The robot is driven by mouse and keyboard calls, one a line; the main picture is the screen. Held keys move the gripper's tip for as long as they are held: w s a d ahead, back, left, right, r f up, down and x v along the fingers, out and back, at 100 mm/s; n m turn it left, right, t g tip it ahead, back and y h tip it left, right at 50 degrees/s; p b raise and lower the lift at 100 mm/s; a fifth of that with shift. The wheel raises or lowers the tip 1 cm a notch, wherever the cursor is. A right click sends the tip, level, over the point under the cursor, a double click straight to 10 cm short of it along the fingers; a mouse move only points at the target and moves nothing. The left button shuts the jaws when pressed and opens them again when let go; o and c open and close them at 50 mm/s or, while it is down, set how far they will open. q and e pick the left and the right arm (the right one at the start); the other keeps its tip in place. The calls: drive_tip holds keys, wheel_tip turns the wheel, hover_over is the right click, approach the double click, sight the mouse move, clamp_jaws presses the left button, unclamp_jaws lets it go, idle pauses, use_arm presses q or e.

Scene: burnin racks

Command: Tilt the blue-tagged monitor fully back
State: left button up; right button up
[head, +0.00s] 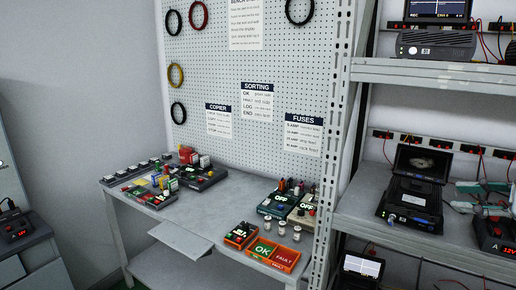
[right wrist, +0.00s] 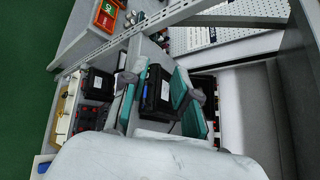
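A black monitor unit with a small blue tag (head: 416,190) stands on the middle rack shelf. Its hinged screen (head: 423,162) is raised above the base and shows a greyish picture. My right gripper (head: 478,198) is at the right edge of the head view, to the right of this unit, with teal fingers. In the right wrist view the fingers (right wrist: 156,98) are spread apart, with a black unit bearing a blue mark (right wrist: 154,88) visible beyond and between them. I cannot tell any contact. My left gripper is not in view.
Other monitor units stand on the upper shelf (head: 436,42) and the lower level (head: 360,268). A red-and-black supply (head: 495,232) sits at the right. Red leads hang behind the shelf. A perforated rack post (head: 335,130) separates the rack from the workbench (head: 205,205).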

drive_tip(key=w+d+f+m+t+y, duration=0.1)
drive_tip(key=w+d+f+m+t, duration=0.2)
drive_tip(key=f+m, duration=0.7)
drive_tip(key=w+d+f+m+t+y, duration=0.1)
drive_tip(key=w+d+f+m, duration=0.5)
drive_tip(key=f, duration=0.7)
drive_tip(key=s+f+m+g+h, duration=0.1)
drive_tip(key=s+f+m+h, duration=0.3)
drive_tip(key=f+m, duration=0.8)
drive_tip(key=s+f+m+g+h, duration=0.1)
drive_tip(key=s+f+m+h, duration=0.4)
drive_tip(key=f, duration=1.3)
drive_tip(key=s+a+f+m+g, duration=0.3)
drive_tip(key=s+a+f+m, duration=0.2)
drive_tip(key=s+f, duration=0.55)
drive_tip(key=s+a+f+m+g, duration=0.3)
drive_tip(key=s+a+f+m, duration=0.35)
drive_tip(key=f, duration=0.65)
drive_tip(key=s+a+f+m+g, duration=0.1)
drive_tip(key=s+a+f+g, duration=0.2)
drive_tip(key=s, duration=0.9)
drive_tip(key=s+a+f+m+g+y, duration=0.1)
drive_tip(key=s+a+f+m+g, duration=0.1)
drive_tip(key=s+a+f, duration=0.3)
drive_tip(key=s+a+g, duration=0.1)
drive_tip(key=s+a, duration=0.3)
drive_tip(key=s, duration=0.3)
drive_tip(key=shift+s+f+g, duration=0.25)
drive_tip(key=shift+f+g, duration=0.05)
drive_tip(key=shift+g, duration=0.1)
